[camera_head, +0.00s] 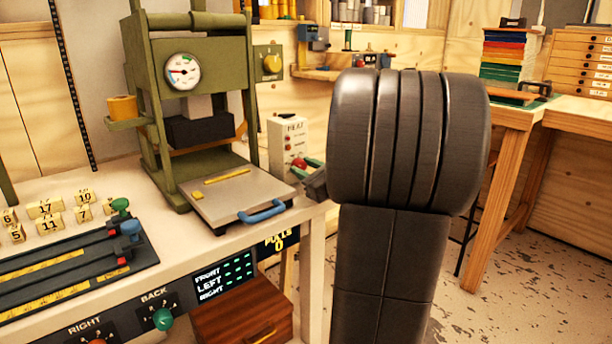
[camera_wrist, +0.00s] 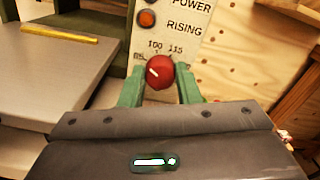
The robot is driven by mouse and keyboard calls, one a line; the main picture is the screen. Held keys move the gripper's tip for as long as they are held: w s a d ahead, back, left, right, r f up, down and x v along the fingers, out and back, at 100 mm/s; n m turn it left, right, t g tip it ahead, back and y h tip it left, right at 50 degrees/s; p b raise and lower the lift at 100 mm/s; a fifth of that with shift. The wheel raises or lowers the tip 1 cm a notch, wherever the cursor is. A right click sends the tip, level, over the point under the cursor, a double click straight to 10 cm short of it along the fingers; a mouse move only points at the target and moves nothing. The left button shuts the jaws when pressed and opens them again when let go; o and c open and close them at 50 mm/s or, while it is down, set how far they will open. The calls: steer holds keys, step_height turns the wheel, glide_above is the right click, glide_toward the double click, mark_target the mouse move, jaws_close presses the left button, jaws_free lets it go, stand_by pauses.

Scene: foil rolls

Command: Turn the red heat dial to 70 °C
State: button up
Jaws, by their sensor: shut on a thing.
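The red heat dial (camera_wrist: 159,72) sits on the pale heat box's front panel (camera_wrist: 172,12), below a lamp marked RISING. Labels 85, 100 and 115 show around its top; lower labels are hidden. Its white pointer mark points up and left, near the 85 side. My gripper (camera_wrist: 160,88) is shut on the dial, with one green finger on each side. In the head view the dial (camera_head: 299,163) is small on the heat box (camera_head: 287,140), with my green fingertips (camera_head: 308,168) at it. My dark arm fills the middle right of that view.
A green press (camera_head: 188,50) with a round gauge (camera_head: 183,71) stands left of the heat box. Its metal plate (camera_head: 235,190) with a blue handle (camera_head: 262,212) juts out close beside my gripper. Sliders and numbered blocks occupy the left bench. Open floor lies to the right.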

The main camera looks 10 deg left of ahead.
steer(key=shift+f+n+b, duration=0.1)
steer(key=shift+n+b, duration=1.4)
steer(key=shift+n, duration=0.4)
steer(key=o, duration=1)
steer(key=shift+c, duration=0.2)
steer(key=p+v, duration=0.3)
steer(key=v, duration=1.1)
steer(key=shift+a, duration=0.1)
